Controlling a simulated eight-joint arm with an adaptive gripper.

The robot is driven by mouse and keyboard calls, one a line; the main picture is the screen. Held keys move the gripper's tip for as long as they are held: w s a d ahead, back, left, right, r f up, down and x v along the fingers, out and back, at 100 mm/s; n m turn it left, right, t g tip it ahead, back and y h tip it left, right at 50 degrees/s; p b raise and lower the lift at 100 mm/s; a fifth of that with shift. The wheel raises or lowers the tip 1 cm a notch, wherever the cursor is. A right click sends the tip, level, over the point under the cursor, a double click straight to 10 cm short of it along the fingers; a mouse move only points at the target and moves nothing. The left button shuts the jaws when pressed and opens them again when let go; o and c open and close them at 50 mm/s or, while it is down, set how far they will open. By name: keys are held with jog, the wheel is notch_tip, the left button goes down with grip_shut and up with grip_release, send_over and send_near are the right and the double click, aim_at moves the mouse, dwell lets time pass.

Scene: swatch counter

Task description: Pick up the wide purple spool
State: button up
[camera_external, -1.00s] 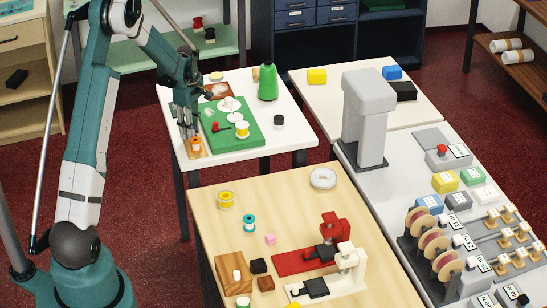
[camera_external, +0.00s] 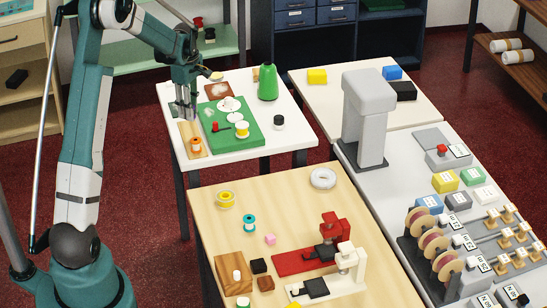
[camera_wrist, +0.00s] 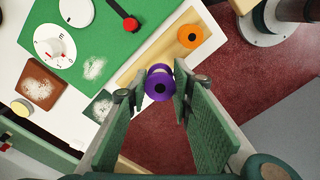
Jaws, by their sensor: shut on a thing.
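The wide purple spool (camera_wrist: 160,85) shows end-on in the wrist view. It sits between the tips of my gripper (camera_wrist: 162,88), which is shut on it. In the external view my gripper (camera_external: 183,112) is above the far end of a narrow wooden tray (camera_external: 187,129) on the white table, and I cannot make out the purple spool there. An orange spool (camera_external: 196,145) stands on the near end of the tray, apart from my gripper; it also shows in the wrist view (camera_wrist: 190,36).
A green mat (camera_external: 240,143) with white discs, a yellow spool (camera_external: 242,130) and a red-headed tool lies right of the tray. A green bottle (camera_external: 268,82) stands behind it. A black-sided round item (camera_external: 278,122) is near the table's right side.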

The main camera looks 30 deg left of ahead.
jog(key=shift+r, duration=0.65)
